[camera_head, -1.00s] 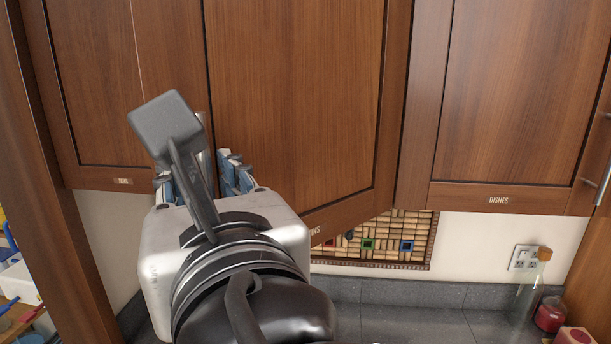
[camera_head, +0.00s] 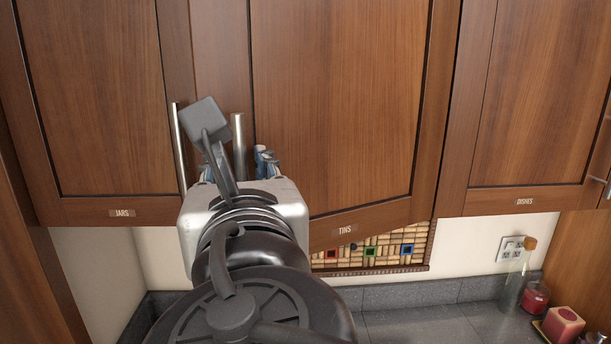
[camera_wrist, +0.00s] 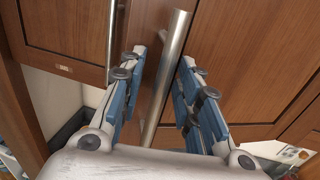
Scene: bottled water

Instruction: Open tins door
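The tins door (camera_head: 335,110) is the middle wall-cabinet door, with a "TINS" label. It stands slightly ajar, its left side swung out towards me. Its upright metal bar handle (camera_head: 238,135) is near its left edge, and shows in the wrist view (camera_wrist: 163,85). My gripper (camera_head: 238,168) is at the handle's lower part, largely hidden behind my wrist in the head view. In the wrist view my gripper (camera_wrist: 163,62) is open, with blue-padded fingers on either side of the handle and gaps visible on both sides.
The jars door (camera_head: 95,100) is shut at left, its handle (camera_head: 179,148) close beside my gripper. The dishes door (camera_head: 540,95) is shut at right. Below are a cork board (camera_head: 385,250) and a grey counter (camera_head: 420,325) with a glass bottle (camera_head: 517,275) and candles (camera_head: 562,325).

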